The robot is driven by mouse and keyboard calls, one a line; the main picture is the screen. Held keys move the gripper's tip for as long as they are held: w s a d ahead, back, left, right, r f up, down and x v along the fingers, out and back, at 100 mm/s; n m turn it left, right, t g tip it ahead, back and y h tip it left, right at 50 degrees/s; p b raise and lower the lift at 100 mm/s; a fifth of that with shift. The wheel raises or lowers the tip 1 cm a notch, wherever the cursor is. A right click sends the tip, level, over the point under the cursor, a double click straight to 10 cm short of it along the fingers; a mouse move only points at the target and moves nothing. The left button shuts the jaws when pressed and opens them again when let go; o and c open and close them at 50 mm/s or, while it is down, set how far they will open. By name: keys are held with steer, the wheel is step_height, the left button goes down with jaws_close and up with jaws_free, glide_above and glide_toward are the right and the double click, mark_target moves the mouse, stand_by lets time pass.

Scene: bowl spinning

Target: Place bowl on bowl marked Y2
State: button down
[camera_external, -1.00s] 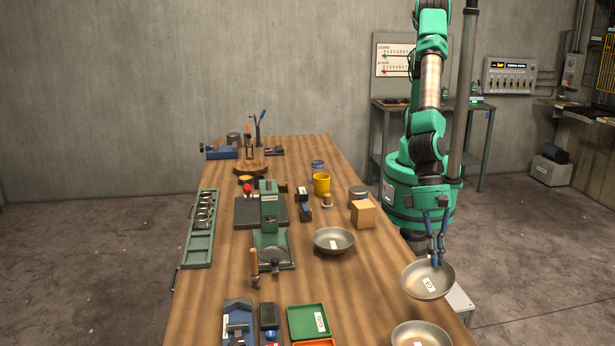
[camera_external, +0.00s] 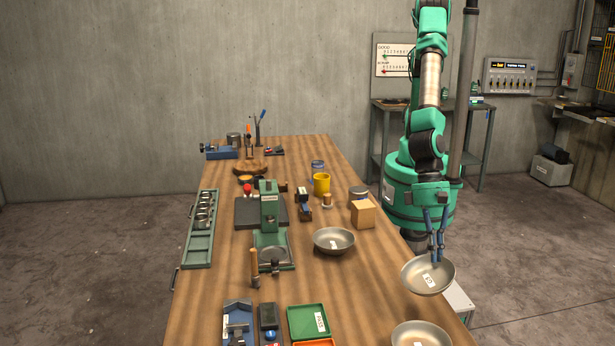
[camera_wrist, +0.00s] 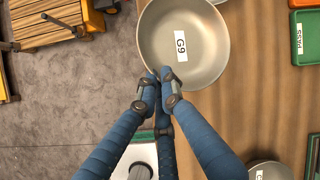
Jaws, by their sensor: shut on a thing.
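A metal bowl (camera_external: 420,282) with a white label is at the table's right edge, tilted a little. In the wrist view the bowl (camera_wrist: 200,62) has a label reading G9. My gripper (camera_external: 437,258) is shut on the near rim of this bowl, and its blue fingers also show in the wrist view (camera_wrist: 166,78). A second bowl (camera_external: 334,239) sits mid-table beside the green press; its label is too small to read. A third bowl (camera_external: 421,330) is at the front right, cut off by the picture's edge, label unreadable. I cannot tell which bowl is marked Y2.
A green PASS tray (camera_external: 308,321) lies at the front. Bare table lies between the middle and front bowls.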

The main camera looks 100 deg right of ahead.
steer(key=n+b, duration=0.1)
steer(key=n, duration=0.1)
steer(key=w+d+n+g+b, duration=0.1)
steer(key=n+b, duration=0.1)
steer(key=n, duration=0.1)
steer(key=w+n+y+b, duration=0.1)
steer(key=n+b, duration=0.1)
steer(key=shift+d+r+n, duration=0.15)
steer(key=shift+d+n, duration=0.1)
steer(key=shift+n, duration=0.05)
steer(key=shift+w+d+r+n+g+b, duration=0.1)
steer(key=shift+r+n+g+b, duration=0.15)
steer(key=shift+n, duration=0.3)
steer(key=shift+r+n+g+b, duration=0.15)
steer(key=shift+n+b, duration=0.2)
steer(key=shift+n, duration=0.2)
steer(key=shift+f, duration=0.1)
steer(key=w+a+b, duration=0.1)
steer(key=w+a, duration=0.2)
steer(key=a, duration=0.4)
steer(key=w+a+f, duration=0.1)
steer(key=w+a, duration=0.2)
steer(key=a, duration=0.4)
steer(key=shift+w+a+f+b, duration=0.2)
steer(key=shift+w+a+b, duration=0.05)
steer(key=shift+a+b, duration=0.15)
steer(key=shift+d, duration=0.1)
